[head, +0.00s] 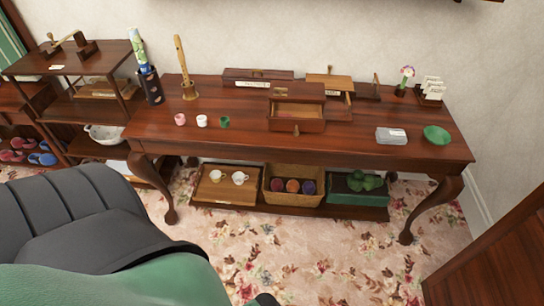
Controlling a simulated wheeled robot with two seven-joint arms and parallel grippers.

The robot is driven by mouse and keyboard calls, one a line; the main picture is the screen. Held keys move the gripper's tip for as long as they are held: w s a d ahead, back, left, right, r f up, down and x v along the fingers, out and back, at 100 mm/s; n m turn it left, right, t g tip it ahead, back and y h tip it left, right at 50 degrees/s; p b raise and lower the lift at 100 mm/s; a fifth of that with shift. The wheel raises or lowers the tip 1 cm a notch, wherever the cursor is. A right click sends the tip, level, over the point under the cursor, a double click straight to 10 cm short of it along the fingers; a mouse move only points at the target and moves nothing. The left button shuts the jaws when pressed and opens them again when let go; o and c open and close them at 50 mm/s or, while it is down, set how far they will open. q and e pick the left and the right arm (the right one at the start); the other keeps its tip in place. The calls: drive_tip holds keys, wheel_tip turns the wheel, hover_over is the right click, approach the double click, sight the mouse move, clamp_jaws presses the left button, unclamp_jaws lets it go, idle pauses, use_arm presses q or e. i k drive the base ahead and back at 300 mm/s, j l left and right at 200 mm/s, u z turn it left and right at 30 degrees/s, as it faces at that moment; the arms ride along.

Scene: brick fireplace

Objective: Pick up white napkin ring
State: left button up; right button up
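The white napkin ring (202,121) stands on the dark wooden console table (360,143), near its front edge and left of the middle. A pink ring (180,119) is just to its left and a green ring (224,122) just to its right. The three stand in a row with small gaps between them. Nothing covers the white ring. Neither of my grippers is visible in the head view, so I cannot see whether they are open or shut.
A small open drawer box (297,117) stands right of the rings. A wooden flute (183,60) on a stand and a dark patterned holder (150,85) stand behind left. A dark form hides the lower left.

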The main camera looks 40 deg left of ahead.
sight(202, 120)
drive_tip(key=u, duration=1.75)
